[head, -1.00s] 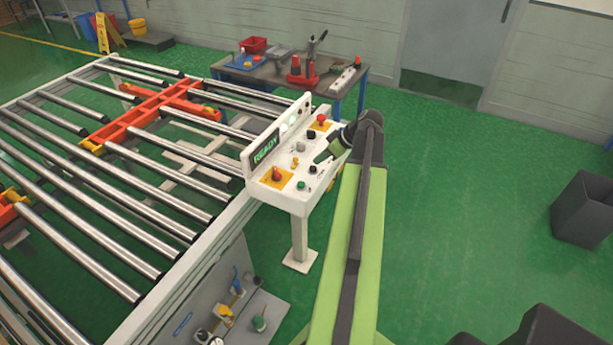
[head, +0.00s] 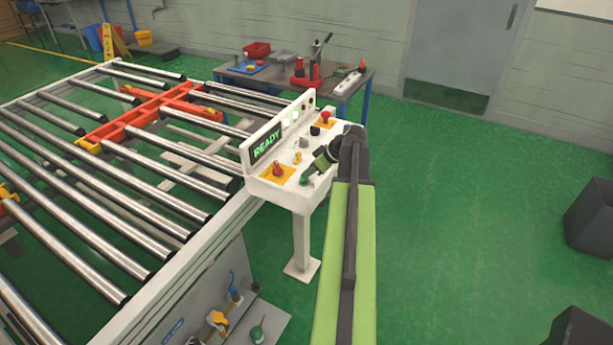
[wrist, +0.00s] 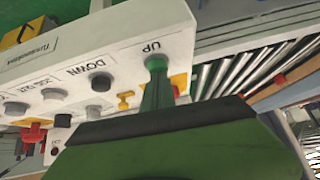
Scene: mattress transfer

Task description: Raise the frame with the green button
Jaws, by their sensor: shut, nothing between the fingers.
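The green button (wrist: 156,62), labelled UP, is on the white control panel (wrist: 60,70) in the wrist view. My gripper (wrist: 157,88) is shut and empty. Its green tip is right at the button and overlaps its lower part; I cannot tell whether it presses it. In the head view my gripper (head: 312,171) reaches down over the front right of the panel, and the green button is hard to make out beside it. The orange frame (head: 136,118) lies among the steel rollers (head: 70,185), roughly at their level. The panel's display (head: 267,146) reads READY.
A red emergency knob (head: 277,169) on a yellow plate is left of my gripper; another (head: 325,117) is at the panel's far end. In the wrist view a black DOWN button (wrist: 100,81) is close beside UP. A tool table (head: 350,82) stands behind.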

